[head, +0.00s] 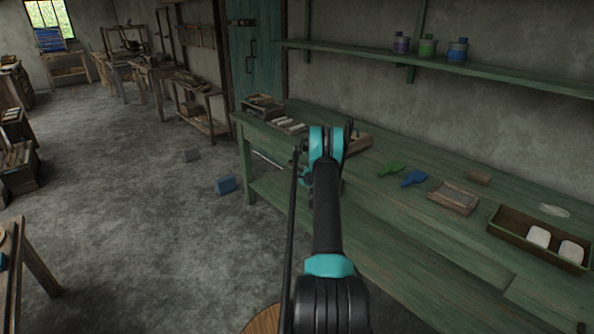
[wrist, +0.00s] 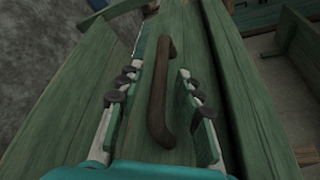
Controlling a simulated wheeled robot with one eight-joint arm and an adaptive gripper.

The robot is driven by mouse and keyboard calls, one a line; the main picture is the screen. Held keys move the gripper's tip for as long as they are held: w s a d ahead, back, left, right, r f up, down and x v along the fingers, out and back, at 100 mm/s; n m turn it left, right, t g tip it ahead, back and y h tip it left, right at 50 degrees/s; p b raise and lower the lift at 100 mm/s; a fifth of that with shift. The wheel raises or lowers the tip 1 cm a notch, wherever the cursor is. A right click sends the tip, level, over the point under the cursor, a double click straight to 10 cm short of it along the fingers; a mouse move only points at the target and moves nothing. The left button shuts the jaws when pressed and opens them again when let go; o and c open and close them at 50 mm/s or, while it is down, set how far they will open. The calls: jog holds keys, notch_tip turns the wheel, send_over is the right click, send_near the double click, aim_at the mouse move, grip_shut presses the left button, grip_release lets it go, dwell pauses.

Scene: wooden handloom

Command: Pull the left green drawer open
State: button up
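The dark brown bar handle (wrist: 160,95) is upright in the wrist view, fixed on a green wooden drawer front (wrist: 190,40). My gripper (wrist: 161,84) is open, with one finger on each side of the handle. A gap shows between the handle and each finger, so neither is seen pressing on it. In the head view my arm reaches to the front of the green workbench (head: 420,235), near its left end. The arm hides the handle and most of the drawer there.
On the bench top lie a green brush (head: 390,169), a blue brush (head: 413,178), a small wooden frame (head: 453,198) and a long box with white pieces (head: 508,232). The floor (head: 140,230) left of the bench is mostly clear.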

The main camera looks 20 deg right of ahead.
jog(key=shift+x, duration=1.15)
jog(key=shift+c, duration=0.6)
grip_shut()
